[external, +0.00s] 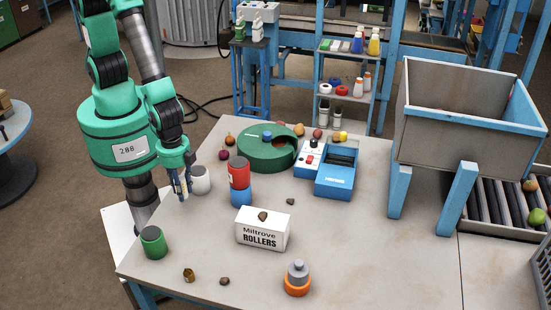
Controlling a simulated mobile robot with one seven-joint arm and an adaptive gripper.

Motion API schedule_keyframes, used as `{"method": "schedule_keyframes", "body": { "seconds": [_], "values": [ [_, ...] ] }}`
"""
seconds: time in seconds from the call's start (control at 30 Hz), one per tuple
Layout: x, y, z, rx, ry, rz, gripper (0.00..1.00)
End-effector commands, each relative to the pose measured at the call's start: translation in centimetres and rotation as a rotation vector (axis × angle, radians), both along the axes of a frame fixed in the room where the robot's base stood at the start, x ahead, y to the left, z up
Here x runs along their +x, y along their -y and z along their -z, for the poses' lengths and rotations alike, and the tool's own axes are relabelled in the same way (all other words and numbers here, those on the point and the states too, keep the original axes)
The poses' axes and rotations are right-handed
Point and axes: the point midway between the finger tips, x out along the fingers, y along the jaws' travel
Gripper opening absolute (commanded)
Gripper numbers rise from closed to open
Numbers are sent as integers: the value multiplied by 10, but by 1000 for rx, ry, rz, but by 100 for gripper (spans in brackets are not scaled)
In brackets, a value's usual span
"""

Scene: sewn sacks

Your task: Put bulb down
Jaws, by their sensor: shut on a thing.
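My gripper (182,190) hangs at the left of the worktop, fingers pointing down, just left of a white can. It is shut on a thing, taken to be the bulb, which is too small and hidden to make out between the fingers. The fingertips seem to be near or above the table's left edge; the exact height cannot be told. Several small brown, bulb-like pieces lie about: one on the white Miltrove Rollers box (262,234), one on the table behind it (290,201), one at the front (224,281).
Near my gripper stand the white can (200,180), a red-and-blue stack (239,182) and a green can (153,242). A green round device (265,155) and blue machine (335,180) stand behind. A grey bin (470,115) is at right.

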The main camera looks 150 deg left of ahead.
Motion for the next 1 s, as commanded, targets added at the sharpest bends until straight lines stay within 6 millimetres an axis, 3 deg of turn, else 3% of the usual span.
{"method": "schedule_keyframes", "body": {
  "seconds": [0.27,0.6,1.0],
  "values": [
    [1,0,-29,1,5,0,2],
    [1,0,-115,1,5,0,2],
    [1,0,-186,0,3,0,2]
  ]
}}
